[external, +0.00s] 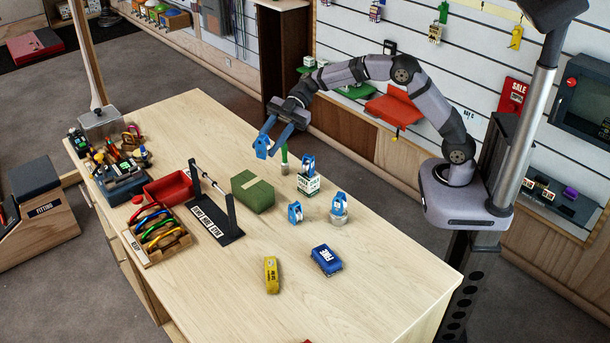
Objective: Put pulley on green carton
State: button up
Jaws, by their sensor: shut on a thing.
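My gripper (268,135) is shut on a blue pulley (262,148) and holds it above the far part of the table. The green carton (252,194), a box with a tan strip across its top, stands on the table below and slightly left of the held pulley. Its top looks bare. Other blue pulleys are in view: one (307,164) sits on a small white and green box (308,185), one (295,212) stands on the table, and one (339,203) sits on a grey round block (338,218).
A green upright post (284,158) stands close to the right of the held pulley. A black stand with a rod (228,215), a red tray (169,188) and a wooden box of colored gear (158,236) lie left. A yellow item (271,275) and blue pack (326,260) lie in front.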

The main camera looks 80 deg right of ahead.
notch_tip(320, 180, down, 10)
jog(key=p, duration=0.4)
dwell(0.4)
jog(key=shift+f+b, duration=0.1)
jog(key=shift+b, duration=0.3)
jog(key=o, duration=1.1)
jog(key=shift+r+p, duration=0.2)
jog(key=shift+p, duration=0.15)
jog(key=b+v, duration=0.5)
jog(key=v, duration=0.7)
jog(key=shift+b, duration=0.4)
